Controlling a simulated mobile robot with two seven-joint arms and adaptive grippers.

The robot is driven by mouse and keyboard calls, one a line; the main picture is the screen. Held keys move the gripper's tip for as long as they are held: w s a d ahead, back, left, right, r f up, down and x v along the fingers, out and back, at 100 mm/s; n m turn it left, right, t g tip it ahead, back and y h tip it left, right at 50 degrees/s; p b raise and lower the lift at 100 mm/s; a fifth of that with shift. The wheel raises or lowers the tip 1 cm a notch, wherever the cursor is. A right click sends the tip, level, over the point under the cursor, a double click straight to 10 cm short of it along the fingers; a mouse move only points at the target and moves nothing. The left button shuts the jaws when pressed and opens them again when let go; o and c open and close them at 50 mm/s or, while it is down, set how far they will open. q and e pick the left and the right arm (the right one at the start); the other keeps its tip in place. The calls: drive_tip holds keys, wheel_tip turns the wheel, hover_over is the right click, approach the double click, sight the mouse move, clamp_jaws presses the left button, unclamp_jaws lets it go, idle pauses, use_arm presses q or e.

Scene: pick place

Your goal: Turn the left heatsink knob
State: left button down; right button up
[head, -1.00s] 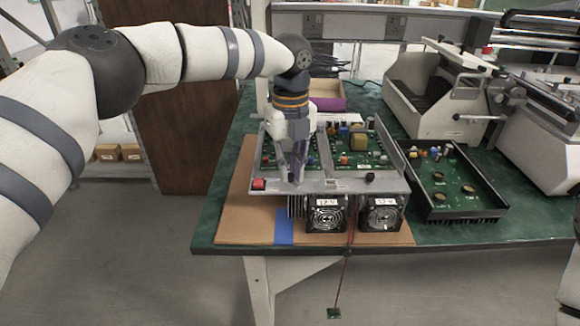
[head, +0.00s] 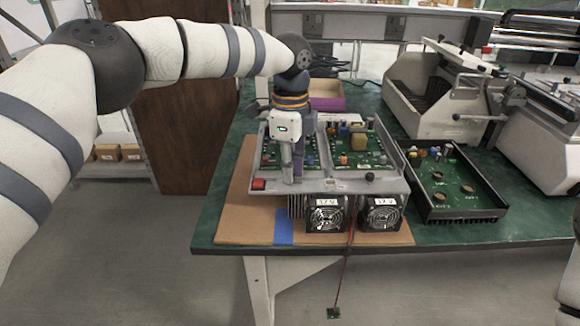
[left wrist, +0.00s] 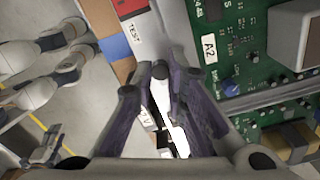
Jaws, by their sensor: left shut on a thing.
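The heatsink unit (head: 338,186) is a grey metal frame holding green circuit boards, with two black fans at its front. My left gripper (head: 293,177) points down at the left part of its front edge. In the left wrist view the purple-grey fingers (left wrist: 160,88) are closed in around the black round left knob (left wrist: 160,71). In the head view the fingers hide this knob. A second black knob (head: 370,176) stands free on the right of the front edge.
A red switch (head: 258,184) sits just left of the gripper on the frame. A black tray with a board (head: 468,214) lies to the right, and grey machines (head: 430,92) stand behind it. A small board (head: 333,313) hangs by wires below the table edge.

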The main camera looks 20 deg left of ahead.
use_arm(q)
drive_tip(key=shift+f+n, duration=0.1)
drive_tip(key=shift+n, duration=0.4)
drive_tip(key=c, duration=1.6)
unclamp_jaws()
wheel_tip(320, 180, up, 12)
drive_tip(key=shift+r, duration=0.1)
